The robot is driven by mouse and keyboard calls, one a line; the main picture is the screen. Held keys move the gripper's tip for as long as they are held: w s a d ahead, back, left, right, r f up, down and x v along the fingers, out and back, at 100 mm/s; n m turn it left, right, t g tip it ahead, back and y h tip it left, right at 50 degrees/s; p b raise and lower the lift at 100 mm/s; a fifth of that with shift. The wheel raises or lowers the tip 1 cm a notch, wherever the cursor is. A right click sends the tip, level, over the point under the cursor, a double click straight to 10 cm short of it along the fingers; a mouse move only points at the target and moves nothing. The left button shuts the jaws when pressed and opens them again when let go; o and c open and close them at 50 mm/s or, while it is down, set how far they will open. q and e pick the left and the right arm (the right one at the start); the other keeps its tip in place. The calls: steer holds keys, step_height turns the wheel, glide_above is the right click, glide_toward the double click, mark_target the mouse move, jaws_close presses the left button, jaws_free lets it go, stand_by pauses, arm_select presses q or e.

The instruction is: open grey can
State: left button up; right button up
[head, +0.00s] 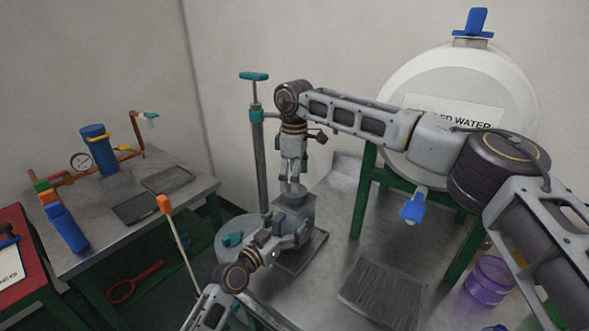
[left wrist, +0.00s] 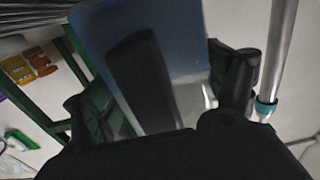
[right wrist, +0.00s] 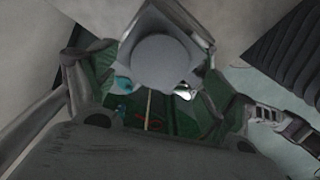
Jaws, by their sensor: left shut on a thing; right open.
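The grey can (head: 294,213) stands over a dark mat at the near-left edge of the metal table. Its square top and round grey cap (right wrist: 160,62) fill the upper middle of the right wrist view. My left gripper (head: 290,236) is shut on the can's body from the lower left. The can's blue-grey side (left wrist: 185,50) is close up between the fingers in the left wrist view. My right gripper (head: 292,178) points down, open, just above the cap. I cannot tell whether its fingers touch the cap.
A teal-topped pole (head: 257,140) stands close behind and left of the can. A white water tank (head: 460,95) with a blue tap is at the back right. A ribbed mat (head: 383,292) and a purple tub (head: 490,280) are to the right. Another bench (head: 120,235) is at left.

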steer(key=shift+f, duration=1.95)
steer(key=c, duration=1.1)
steer(key=shift+c, duration=0.2)
